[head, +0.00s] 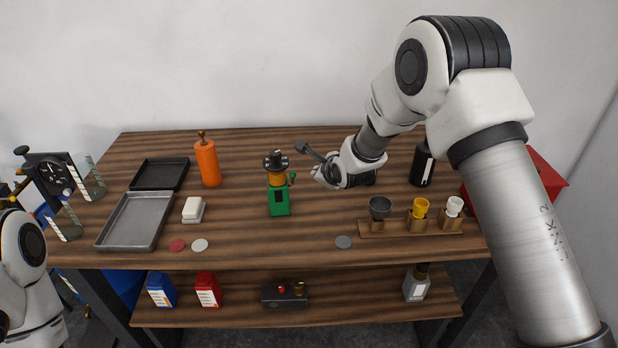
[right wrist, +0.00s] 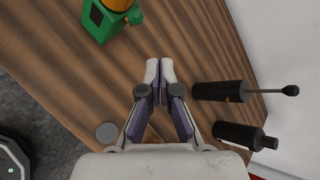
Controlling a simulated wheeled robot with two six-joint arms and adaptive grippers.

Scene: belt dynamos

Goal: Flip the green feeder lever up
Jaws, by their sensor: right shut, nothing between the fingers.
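The green feeder (head: 279,201) stands upright mid-table, with an orange section and a dark disc-like cap on top. Its green lever (head: 292,176) sticks out on the right, with its knob near the top of the green body; its exact angle is hard to tell. In the right wrist view, the feeder (right wrist: 99,24) and lever knob (right wrist: 135,16) show at the top left. My right gripper (head: 320,174) is right of the lever, apart from it. Its fingertips (right wrist: 160,70) meet with nothing between them. My left gripper is out of view; only part of that arm shows.
A dark cylinder with a rod (right wrist: 220,91) lies beside my right gripper, and a black bottle (head: 422,168) stands farther right. A wooden rack (head: 398,232) with cups is at front right. An orange bottle (head: 207,165) and white block (head: 193,209) are left. The table before the feeder is clear.

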